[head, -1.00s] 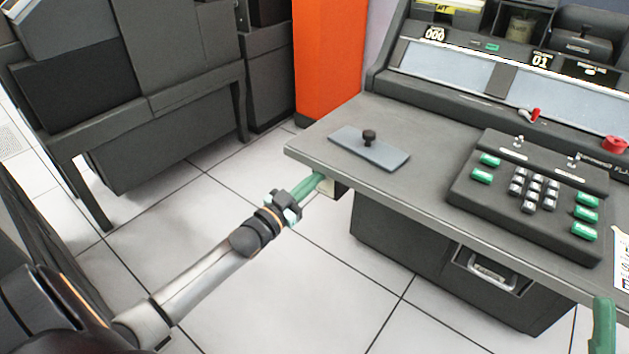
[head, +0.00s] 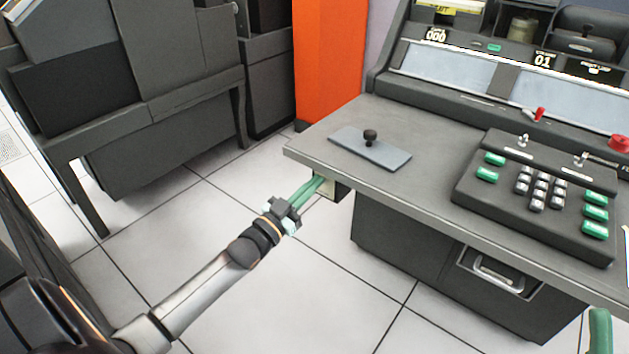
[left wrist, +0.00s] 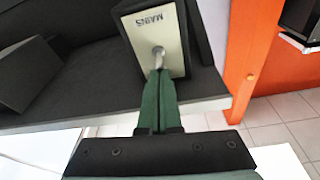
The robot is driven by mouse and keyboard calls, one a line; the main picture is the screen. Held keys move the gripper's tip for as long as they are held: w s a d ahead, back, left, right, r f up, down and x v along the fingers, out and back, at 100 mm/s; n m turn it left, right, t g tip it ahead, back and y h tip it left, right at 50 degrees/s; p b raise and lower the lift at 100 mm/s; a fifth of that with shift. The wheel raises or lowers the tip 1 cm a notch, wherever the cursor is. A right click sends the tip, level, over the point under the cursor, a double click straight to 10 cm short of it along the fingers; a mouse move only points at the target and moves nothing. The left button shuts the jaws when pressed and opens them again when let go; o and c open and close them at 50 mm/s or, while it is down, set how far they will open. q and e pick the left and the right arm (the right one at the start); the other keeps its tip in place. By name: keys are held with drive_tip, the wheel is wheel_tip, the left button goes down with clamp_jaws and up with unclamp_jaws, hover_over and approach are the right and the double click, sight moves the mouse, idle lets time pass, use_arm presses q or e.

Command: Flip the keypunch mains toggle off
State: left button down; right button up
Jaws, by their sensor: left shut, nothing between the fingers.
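The mains switch box hangs under the left front edge of the keypunch desk. Its cream plate (head: 327,187) is partly hidden by my gripper in the head view. In the left wrist view the plate (left wrist: 150,32) is marked MAINS, and a short metal toggle (left wrist: 158,54) sticks out of it. My left gripper (left wrist: 158,74) is shut, its green fingertips right at the toggle's end; I cannot tell whether they touch. The left gripper also shows in the head view (head: 320,180). A green finger of my right gripper (head: 600,330) shows at the lower right edge.
The keypunch desk (head: 300,150) carries a grey plate with a black knob (head: 370,137) and a keypad unit (head: 480,190). A drawer handle (head: 497,275) is below. A dark machine (head: 160,120) stands left, an orange column (head: 325,60) behind. Floor between is clear.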

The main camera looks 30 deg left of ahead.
use_arm(q)
drive_tip(key=shift+s+f+t, duration=0.1)
drive_tip(key=shift+f+t, duration=0.2)
drive_tip(key=shift+t, duration=0.1)
use_arm(e)
drive_tip(key=shift+f, duration=0.35)
use_arm(q)
drive_tip(key=shift+f+b, duration=0.15)
drive_tip(key=shift+b, duration=0.2)
use_arm(e)
drive_tip(key=shift+f, duration=0.1)
use_arm(q)
drive_tip(key=shift+f, duration=0.15)
drive_tip(key=shift+h, duration=0.3)
